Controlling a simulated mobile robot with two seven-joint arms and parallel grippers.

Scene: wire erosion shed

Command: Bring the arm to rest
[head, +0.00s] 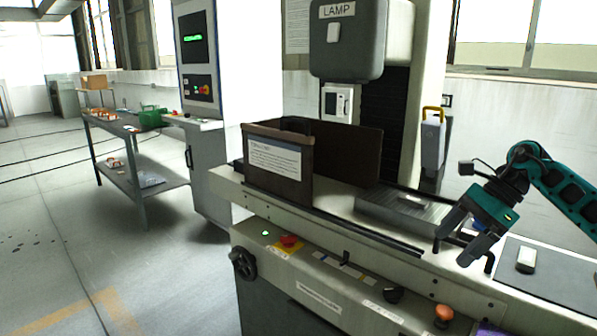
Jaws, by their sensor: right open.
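My right arm, teal and black, comes in from the right edge. Its gripper (462,238) hangs over the right part of the machine bed (400,255), pointing down and to the left. Its two grey fingers are apart, with nothing seen between them. Under and beside the fingers is a ribbed metal plate (378,207) with a small light block on it. My left gripper is not in the picture.
A dark mat (560,280) with a small white-topped object (526,260) lies at right. A brown guard box (278,178) stands on the bed. Emergency button (289,241) and orange knob (444,312) are on the front.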

